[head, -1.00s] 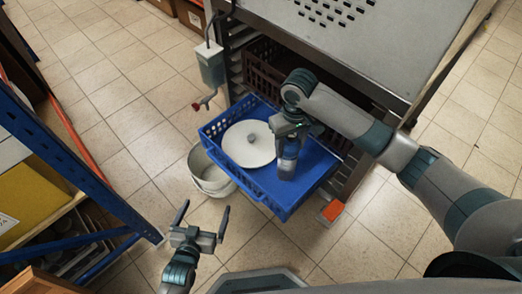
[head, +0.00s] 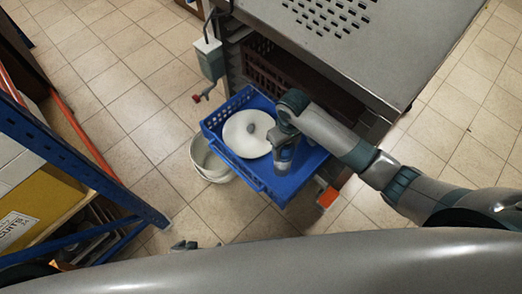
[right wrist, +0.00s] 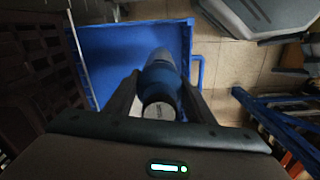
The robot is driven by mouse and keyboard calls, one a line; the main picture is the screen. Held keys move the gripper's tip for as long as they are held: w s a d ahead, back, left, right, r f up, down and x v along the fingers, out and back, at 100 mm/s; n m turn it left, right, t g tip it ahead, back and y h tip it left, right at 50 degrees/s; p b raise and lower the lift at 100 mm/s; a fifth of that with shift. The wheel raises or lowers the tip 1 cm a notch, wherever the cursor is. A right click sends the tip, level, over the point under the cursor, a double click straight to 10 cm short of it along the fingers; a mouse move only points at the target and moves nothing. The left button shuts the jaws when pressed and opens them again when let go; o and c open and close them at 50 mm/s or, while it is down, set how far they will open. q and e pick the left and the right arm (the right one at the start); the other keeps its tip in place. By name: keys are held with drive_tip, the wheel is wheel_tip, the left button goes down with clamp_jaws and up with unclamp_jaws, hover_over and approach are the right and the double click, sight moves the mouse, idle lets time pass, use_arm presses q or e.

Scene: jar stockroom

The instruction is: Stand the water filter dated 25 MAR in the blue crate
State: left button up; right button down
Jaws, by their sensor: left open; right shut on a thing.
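The blue crate (head: 262,186) is pulled out from under the metal-topped unit, its floor partly bare. My right gripper (head: 285,140) reaches down into it, shut on a blue and grey water filter (head: 282,163). In the right wrist view the filter (right wrist: 160,78) stands between the fingers over the blue crate floor (right wrist: 115,50); its pale end faces the camera and its date is too small to read. I cannot tell whether it touches the floor. My left gripper (head: 184,245) shows only in part at the bottom, behind my body, apart from the crate.
A round white lid (head: 240,136) with a grey knob lies in the crate's left part, beside the filter. A white bucket (head: 206,160) stands on the floor left of the crate. Blue shelving (head: 70,150) is at the left. A brown crate (head: 275,65) sits behind.

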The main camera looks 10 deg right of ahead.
sight(281, 167)
use_arm(q)
drive_tip(key=shift+s+a+f+b, duration=0.1)
drive_tip(key=shift+s+a+b, duration=0.05)
drive_tip(key=shift+s+b, duration=0.15)
use_arm(e)
wheel_tip(281, 167, down, 6)
drive_tip(key=shift+f, duration=0.1)
idle(0.3)
